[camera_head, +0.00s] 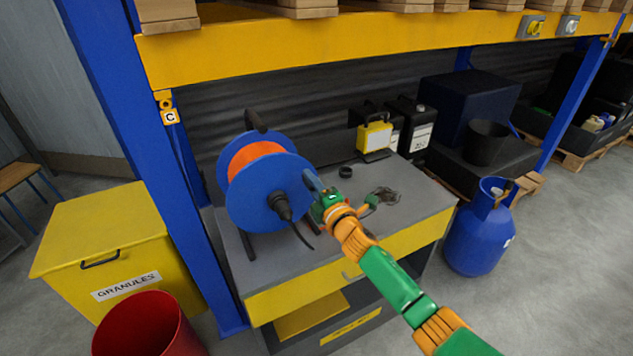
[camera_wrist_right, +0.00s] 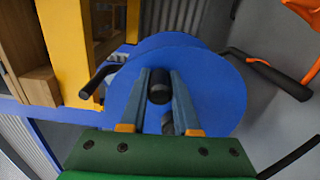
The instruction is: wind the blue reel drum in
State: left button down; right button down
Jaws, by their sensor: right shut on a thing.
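The blue reel drum (camera_head: 240,205) stands on the grey top of a yellow-fronted cabinet, with orange cable (camera_head: 252,155) wound between its discs. A black plug (camera_head: 281,207) hangs in front of its face with a dark lead. My right gripper (camera_head: 311,180) is at the right edge of the drum's face. In the right wrist view the drum (camera_wrist_right: 212,92) fills the middle. There my right gripper's fingers (camera_wrist_right: 160,88) are shut on a dark round knob (camera_wrist_right: 160,80) in front of the disc. The fingers hide the knob in the head view. My left gripper is not in view.
A blue gas cylinder (camera_head: 475,240) stands right. A yellow bin (camera_head: 105,235) and a red bucket (camera_head: 150,325) stand left. A yellow shelf beam (camera_head: 330,42) crosses above.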

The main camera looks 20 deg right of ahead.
jog(key=c, duration=0.6)
grip_release()
jog(key=shift+s+r, duration=0.1)
jog(key=shift+c, duration=0.2)
jog(key=shift+s, duration=0.1)
jog(key=s, duration=0.7)
jog(key=shift+s+d+r, duration=0.15)
jog(key=shift+d, duration=0.05)
